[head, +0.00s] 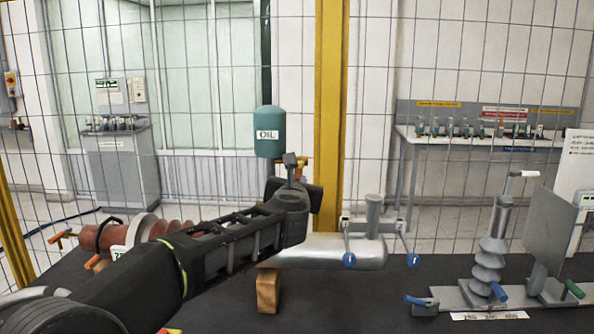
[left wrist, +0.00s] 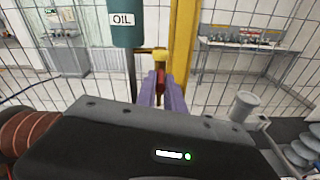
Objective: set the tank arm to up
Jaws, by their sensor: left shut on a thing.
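The teal tank marked OIL (head: 270,140) hangs in front of the mesh fence, left of the yellow post. It also shows in the left wrist view (left wrist: 127,22). A yellow fitting (left wrist: 158,52) sits beside its lower part. My left gripper (head: 292,162) is just below and right of the tank. Its fingers (left wrist: 163,90) are shut on a small red piece (left wrist: 160,76) below the yellow fitting, which looks like the tank arm's handle. The fingers hide most of the arm, so I cannot tell its angle. My right gripper is not in view.
A silver cylinder (head: 335,252) with blue handles lies by a wooden block (head: 268,290), below my left gripper. A ribbed brown bushing (head: 115,237) is at left. A grey ribbed insulator (head: 488,262) stands at right on a plate.

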